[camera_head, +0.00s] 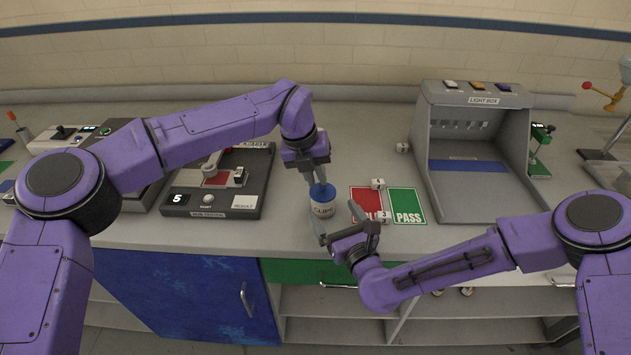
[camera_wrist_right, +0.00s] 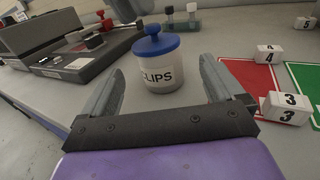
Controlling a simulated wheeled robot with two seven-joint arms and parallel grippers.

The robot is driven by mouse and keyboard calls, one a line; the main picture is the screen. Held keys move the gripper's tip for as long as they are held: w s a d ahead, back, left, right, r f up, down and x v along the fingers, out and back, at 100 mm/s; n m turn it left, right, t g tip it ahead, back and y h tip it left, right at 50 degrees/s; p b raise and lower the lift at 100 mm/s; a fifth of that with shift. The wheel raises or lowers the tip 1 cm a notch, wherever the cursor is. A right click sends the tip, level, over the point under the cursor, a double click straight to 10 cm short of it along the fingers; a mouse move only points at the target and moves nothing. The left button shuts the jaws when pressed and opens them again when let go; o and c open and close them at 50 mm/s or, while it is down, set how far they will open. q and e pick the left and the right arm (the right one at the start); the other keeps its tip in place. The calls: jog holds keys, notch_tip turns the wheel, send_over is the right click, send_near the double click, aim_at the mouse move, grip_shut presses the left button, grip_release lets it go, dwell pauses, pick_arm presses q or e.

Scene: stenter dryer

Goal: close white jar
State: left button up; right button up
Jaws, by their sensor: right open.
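The white jar (camera_head: 323,211) with a CLIPS label stands upright on the grey counter in the head view. It also shows in the right wrist view (camera_wrist_right: 158,74). Its blue lid (camera_wrist_right: 155,43) with a round knob rests level on top; I cannot tell if it is fully seated. My left gripper (camera_head: 318,180) points down right at the lid from above; its finger gap is unclear. My right gripper (camera_head: 330,236) is open at the near side of the jar. In the wrist view the jar stands ahead, between the lines of the two fingers.
A red card (camera_head: 366,203) and a green PASS card (camera_head: 407,206) lie right of the jar, with numbered white blocks (camera_head: 378,183) near them. A grey testing device (camera_head: 215,205) is at left, a light box (camera_head: 475,150) at right. The counter's front edge is close to the jar.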

pick_arm(q)
jog(key=shift+f, duration=0.3)
pick_arm(e)
jog(key=shift+v, duration=0.75)
pick_arm(q)
jog(key=shift+f+b, duration=0.3)
jog(key=shift+f, duration=0.1)
pick_arm(e)
jog(key=shift+f, duration=0.2)
jog(key=shift+r, duration=0.1)
notch_tip(320, 180, up, 4)
jog(key=p, duration=0.4)
pick_arm(q)
jog(key=v, duration=0.6)
jog(key=shift+w, duration=0.1)
